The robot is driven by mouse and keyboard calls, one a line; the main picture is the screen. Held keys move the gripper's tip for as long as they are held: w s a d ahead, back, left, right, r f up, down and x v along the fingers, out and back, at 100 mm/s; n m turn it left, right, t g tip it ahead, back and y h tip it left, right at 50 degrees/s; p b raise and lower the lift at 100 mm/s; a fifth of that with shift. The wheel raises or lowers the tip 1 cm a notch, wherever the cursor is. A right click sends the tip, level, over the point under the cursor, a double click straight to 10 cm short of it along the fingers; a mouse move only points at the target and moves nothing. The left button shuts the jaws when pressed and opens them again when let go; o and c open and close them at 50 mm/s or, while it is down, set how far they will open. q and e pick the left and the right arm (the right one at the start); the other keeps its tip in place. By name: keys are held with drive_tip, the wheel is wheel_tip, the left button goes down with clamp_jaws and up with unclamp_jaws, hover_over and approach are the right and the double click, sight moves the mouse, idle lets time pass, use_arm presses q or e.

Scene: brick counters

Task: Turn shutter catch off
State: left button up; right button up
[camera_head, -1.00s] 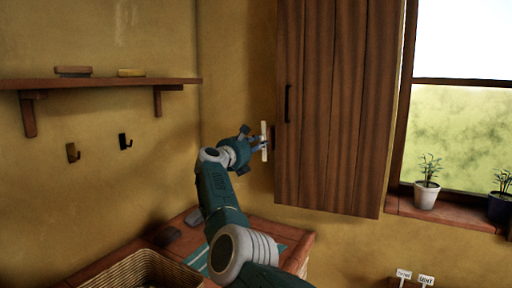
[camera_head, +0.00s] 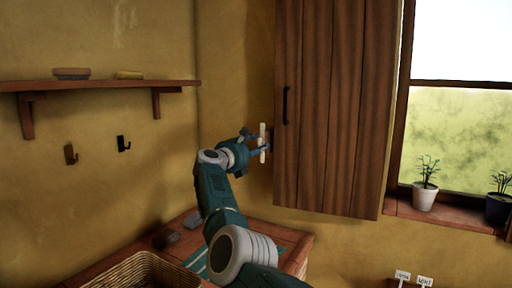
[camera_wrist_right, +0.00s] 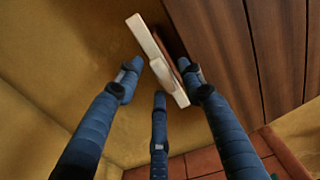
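The shutter catch (camera_head: 262,143) is a slim cream bar on the wall at the left edge of the brown wooden shutter (camera_head: 335,110). It stands upright in the head view. In the right wrist view the catch (camera_wrist_right: 148,42) slants, with a raised block at its middle. My right gripper (camera_head: 254,142) is at the catch. In the right wrist view its three blue fingers (camera_wrist_right: 161,82) are spread open, with the catch just beyond and between the tips. I cannot tell whether any finger touches it. My left gripper is not in view.
A dark handle (camera_head: 285,105) is on the shutter. A wall shelf (camera_head: 100,84) and hooks are at left. A brick counter (camera_head: 295,258) and wicker basket (camera_head: 150,270) are below. A potted plant (camera_head: 425,195) stands on the windowsill at right.

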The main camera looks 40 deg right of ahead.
drive_tip(key=v, duration=1.2)
drive_tip(key=shift+f, duration=0.1)
idle(0.4)
